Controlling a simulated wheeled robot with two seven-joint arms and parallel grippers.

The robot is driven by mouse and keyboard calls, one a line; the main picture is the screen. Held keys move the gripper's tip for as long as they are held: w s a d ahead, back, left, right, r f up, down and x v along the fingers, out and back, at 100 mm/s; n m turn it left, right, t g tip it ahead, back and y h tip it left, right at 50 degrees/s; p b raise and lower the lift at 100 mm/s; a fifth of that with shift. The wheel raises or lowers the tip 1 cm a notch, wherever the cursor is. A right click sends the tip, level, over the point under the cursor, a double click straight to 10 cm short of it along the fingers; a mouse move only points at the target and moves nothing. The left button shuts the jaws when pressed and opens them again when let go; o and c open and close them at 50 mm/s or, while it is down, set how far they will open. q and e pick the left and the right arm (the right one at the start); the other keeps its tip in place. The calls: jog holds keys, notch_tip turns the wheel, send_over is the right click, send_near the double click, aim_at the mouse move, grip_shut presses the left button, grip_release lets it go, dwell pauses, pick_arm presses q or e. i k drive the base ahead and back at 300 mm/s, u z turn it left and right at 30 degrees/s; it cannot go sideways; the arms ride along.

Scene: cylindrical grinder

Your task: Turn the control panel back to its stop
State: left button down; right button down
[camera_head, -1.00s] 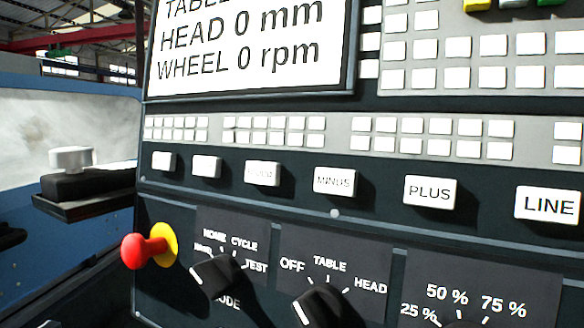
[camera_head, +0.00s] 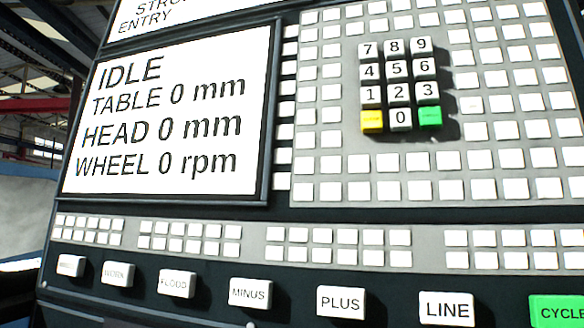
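The control panel (camera_head: 262,213) fills most of the head view, close up and slightly tilted in the picture. Its screen (camera_head: 165,118) reads IDLE, TABLE 0 mm, HEAD 0 mm, WHEEL 0 rpm. A number keypad (camera_head: 398,92) with one yellow and one green key is at the upper right. A row of buttons runs along the bottom, among them MINUS (camera_head: 250,292), PLUS (camera_head: 341,302), LINE (camera_head: 447,308) and a green CYCLE button (camera_head: 558,311). Neither of my grippers is in view.
The panel's left edge stands in front of a pale machine window (camera_head: 22,218) at the far left. Roof beams (camera_head: 38,105) of a hall show behind at the upper left. No free room shows in front of the panel.

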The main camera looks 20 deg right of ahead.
aim_at(487, 206)
jog(key=z, duration=1.15)
jog(key=k, duration=0.9)
jog(key=u, duration=0.55)
jog(key=i, duration=0.3)
